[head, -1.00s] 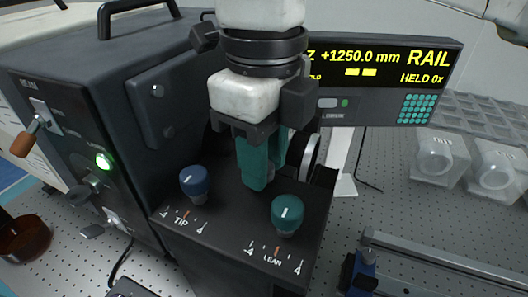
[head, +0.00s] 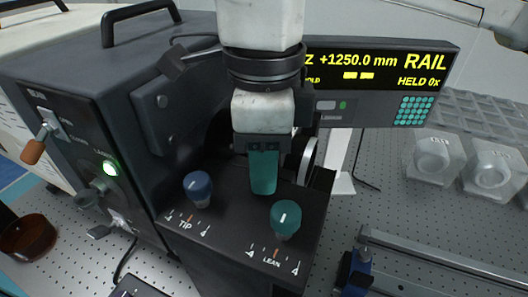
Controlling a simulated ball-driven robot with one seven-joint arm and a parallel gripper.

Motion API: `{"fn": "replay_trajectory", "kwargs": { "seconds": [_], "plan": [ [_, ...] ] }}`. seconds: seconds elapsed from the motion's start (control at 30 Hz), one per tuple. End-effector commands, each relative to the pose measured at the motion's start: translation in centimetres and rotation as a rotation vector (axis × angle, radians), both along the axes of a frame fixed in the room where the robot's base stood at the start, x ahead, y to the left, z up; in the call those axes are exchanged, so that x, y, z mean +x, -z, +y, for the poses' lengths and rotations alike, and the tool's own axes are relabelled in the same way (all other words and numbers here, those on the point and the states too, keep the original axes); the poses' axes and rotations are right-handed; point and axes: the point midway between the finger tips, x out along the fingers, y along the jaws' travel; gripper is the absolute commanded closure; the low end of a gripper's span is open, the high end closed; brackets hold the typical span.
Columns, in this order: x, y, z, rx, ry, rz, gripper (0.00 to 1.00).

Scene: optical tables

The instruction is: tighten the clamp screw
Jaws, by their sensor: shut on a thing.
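My gripper (head: 263,184) points down with its teal fingers over the black mount (head: 230,222), behind and between the blue TIP knob (head: 198,188) and the teal LEAN knob (head: 285,219). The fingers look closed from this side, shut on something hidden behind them. The place and the turning wrist fit the clamp screw, but the screw itself cannot be seen. A silver-rimmed round optic (head: 307,160) stands just right of the fingers, partly hidden by my gripper. Both knobs stand free of the fingers.
A dark laser housing (head: 100,110) with a lit green lamp stands left. The display (head: 380,65) behind reads +1250.0 mm, RAIL, HELD 0x. A rail (head: 440,262) with a blue carrier (head: 357,272) lies at lower right. Clear boxed parts (head: 432,160) stand at right.

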Motion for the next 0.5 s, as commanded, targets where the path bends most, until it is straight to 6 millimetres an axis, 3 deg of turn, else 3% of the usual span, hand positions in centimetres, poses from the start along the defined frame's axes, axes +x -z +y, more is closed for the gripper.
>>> {"fn": "replay_trajectory", "kwargs": {
  "seconds": [0.5],
  "plan": [
    [0.18,-0.18,0.05,0.002,-0.490,-0.002,1.00]
  ]
}}
